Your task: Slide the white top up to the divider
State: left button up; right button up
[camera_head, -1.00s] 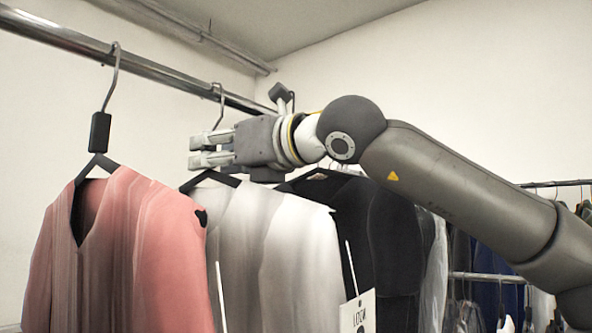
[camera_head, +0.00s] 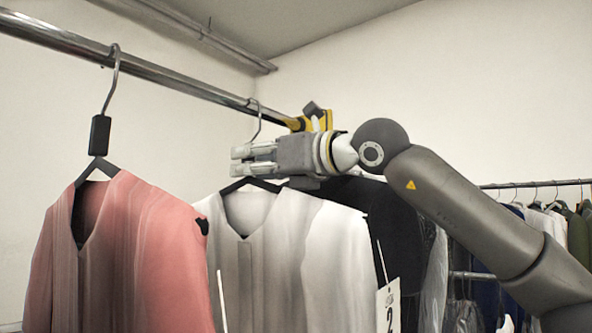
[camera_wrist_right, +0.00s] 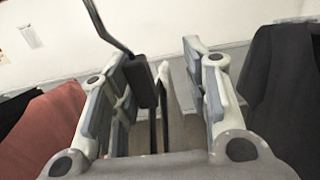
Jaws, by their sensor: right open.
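The white top (camera_head: 282,258) hangs on a dark hanger from the rail, right of the pink top. My right gripper (camera_head: 241,161) is at its hanger neck, just below the rail, with its fingers pointing left. In the right wrist view my right gripper (camera_wrist_right: 160,85) is open, and the hanger's dark neck block (camera_wrist_right: 141,80) stands between the fingers, closer to the left one. A yellow piece, seemingly the divider (camera_head: 326,120), shows on the rail just right of the hook, partly hidden by my wrist. My left gripper is out of view.
The rail (camera_head: 170,77) runs from upper left to the middle. A pink top (camera_head: 125,250) hangs at left, with bare rail between its hook and the white top's. Dark clothes (camera_head: 392,225) hang close on the right. A white tag (camera_head: 389,305) hangs at the white top's right edge.

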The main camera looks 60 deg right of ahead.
jog(key=shift+s+d+p, duration=0.6)
jog(key=shift+d+p, duration=0.2)
jog(key=shift+d, duration=4.15)
jog(key=s+a+b, duration=0.2)
jog(key=s+b, duration=0.2)
jog(key=s, duration=0.8)
jog(key=shift+s+a+b, duration=0.35)
jog(key=shift+s+b, duration=0.05)
